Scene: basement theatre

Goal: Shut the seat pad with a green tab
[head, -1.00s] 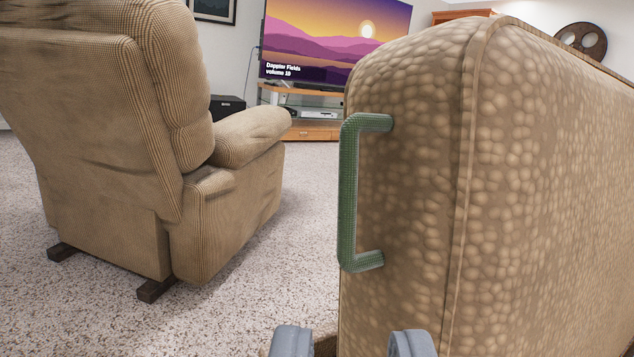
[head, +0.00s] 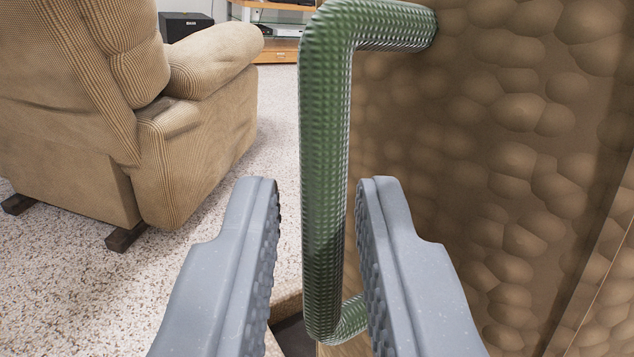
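The seat pad (head: 520,130) is tan with a pebbled surface and fills the right side of the head view, standing upright. Its green tab (head: 326,150) is a textured, bracket-shaped handle with a vertical bar, fixed to the pad's near edge. My gripper (head: 318,190) is open. Its two grey fingers stand on either side of the tab's vertical bar, with a gap visible on the left; the right finger is close to the bar, and I cannot tell if it touches. The tab's lower end is partly hidden behind the right finger.
A tan recliner (head: 110,120) stands on the left on speckled carpet (head: 215,195). A wooden media stand (head: 275,50) and a black speaker box (head: 185,26) are at the back. Open carpet lies between the recliner and the pad.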

